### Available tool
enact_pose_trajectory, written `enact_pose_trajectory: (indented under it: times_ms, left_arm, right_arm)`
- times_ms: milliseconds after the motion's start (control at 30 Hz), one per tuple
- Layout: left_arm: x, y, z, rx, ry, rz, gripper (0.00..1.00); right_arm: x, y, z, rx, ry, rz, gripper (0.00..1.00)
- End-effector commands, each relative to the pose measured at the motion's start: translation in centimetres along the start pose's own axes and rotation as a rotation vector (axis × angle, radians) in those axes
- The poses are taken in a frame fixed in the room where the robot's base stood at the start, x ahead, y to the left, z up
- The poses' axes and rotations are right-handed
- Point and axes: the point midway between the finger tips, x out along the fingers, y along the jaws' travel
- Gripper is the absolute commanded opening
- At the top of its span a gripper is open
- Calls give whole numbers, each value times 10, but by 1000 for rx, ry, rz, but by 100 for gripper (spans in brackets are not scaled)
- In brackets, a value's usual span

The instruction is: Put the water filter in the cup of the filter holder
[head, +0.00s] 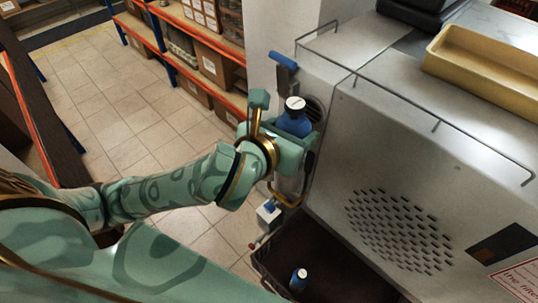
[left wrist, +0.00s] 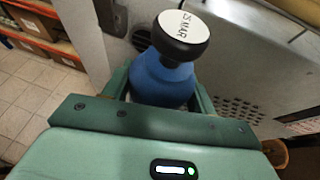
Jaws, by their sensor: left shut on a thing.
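The water filter (head: 293,122) has a blue body and a round cap with a white top. It stands roughly upright beside the steel machine's left side. My left gripper (head: 283,146) is shut around its blue body. In the left wrist view the filter (left wrist: 163,82) sits between the jaws, its cap label reading "25 MAR". Below the gripper, a pale part with a brass-coloured loop (head: 287,200) shows at the machine's side; it may belong to the filter holder. The gripper hides the filter's lower end, so I cannot tell whether it touches a cup. My right gripper is not in view.
A dark bin (head: 322,262) below holds another blue bottle-like item with a white top (head: 299,280). The perforated steel machine (head: 420,150) fills the right side, with a yellow tray (head: 490,70) on top. Shelves of boxes (head: 215,65) stand behind; the tiled floor at left is clear.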

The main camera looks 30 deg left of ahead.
Motion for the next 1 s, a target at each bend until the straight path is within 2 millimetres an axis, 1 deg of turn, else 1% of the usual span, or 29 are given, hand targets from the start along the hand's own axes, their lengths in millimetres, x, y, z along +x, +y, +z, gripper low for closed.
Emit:
enact_pose_trajectory:
  times_ms: [167,300,333,400,533,600,800,1000]
  left_arm:
    - [17,16,-8,3,-9,3,0]
    - [35,35,-14,3,-8,4,0]
    - [38,40,-15,3,-6,6,0]
    - [47,52,-13,4,-2,7,0]
    - [65,73,-16,2,-2,6,0]
    - [75,80,-24,1,-1,4,0]
    - [98,97,-44,1,-3,3,0]
    - [109,105,-52,0,-4,1,0]
  right_arm:
    - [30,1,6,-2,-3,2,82]
    - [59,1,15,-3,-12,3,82]
    - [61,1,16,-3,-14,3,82]
    - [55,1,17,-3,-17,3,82]
    - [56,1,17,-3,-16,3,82]
    - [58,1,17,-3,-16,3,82]
    - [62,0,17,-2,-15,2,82]
    - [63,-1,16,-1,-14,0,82]
